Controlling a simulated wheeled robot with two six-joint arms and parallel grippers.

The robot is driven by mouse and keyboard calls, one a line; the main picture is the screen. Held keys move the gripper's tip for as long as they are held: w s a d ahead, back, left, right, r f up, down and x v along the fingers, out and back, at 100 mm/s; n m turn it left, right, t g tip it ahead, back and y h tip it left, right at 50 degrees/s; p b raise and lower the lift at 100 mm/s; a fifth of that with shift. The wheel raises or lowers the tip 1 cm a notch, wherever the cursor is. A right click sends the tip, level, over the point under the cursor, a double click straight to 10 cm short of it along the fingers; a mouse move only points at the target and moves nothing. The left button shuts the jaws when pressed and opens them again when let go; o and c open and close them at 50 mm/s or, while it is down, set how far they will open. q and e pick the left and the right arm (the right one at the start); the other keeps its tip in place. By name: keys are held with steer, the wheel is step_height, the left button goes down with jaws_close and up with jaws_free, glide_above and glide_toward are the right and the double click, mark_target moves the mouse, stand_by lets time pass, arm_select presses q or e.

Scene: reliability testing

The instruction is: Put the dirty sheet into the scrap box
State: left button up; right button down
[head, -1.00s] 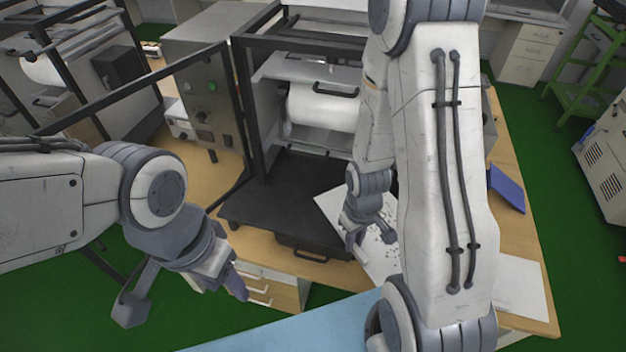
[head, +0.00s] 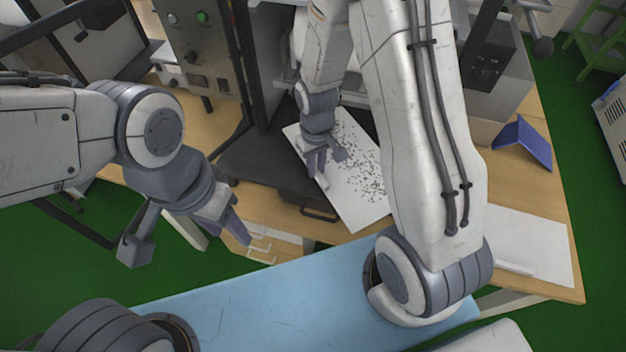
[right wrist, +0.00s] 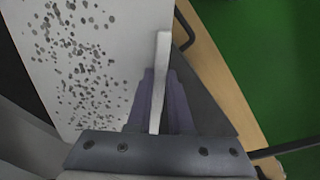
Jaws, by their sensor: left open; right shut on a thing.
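The dirty sheet (head: 362,205) is white with many dark spots. It lies over or just above the right front part of the black plate of the machine; I cannot tell if it touches. My right gripper (head: 322,172) is shut on a pale upright strip (right wrist: 160,85) at the sheet's edge; the strip stands between the fingers in the right wrist view. The spotted face (right wrist: 75,50) fills the left of that view. My left gripper (head: 238,232) is open and empty, left of the plate in the head view. I see no scrap box.
The black plate (head: 240,165) has a handle (head: 318,214) at its front. A clean white sheet (head: 525,240) with a pale strip lies at the right of the wooden table. A blue folded thing (head: 522,142) stands behind it. A control panel (head: 200,50) rises at left.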

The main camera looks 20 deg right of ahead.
mark_target(313, 184)
steer(key=shift+w+a+f, duration=0.35)
steer(key=shift+f, duration=0.05)
step_height(313, 184, down, 4)
steer(key=b, duration=0.3)
steer(key=shift+r+b, duration=0.15)
steer(key=shift+b, duration=0.25)
steer(key=shift+f, duration=0.25)
steer(key=c, duration=0.8)
jaws_free()
steer(key=shift+r, duration=0.1)
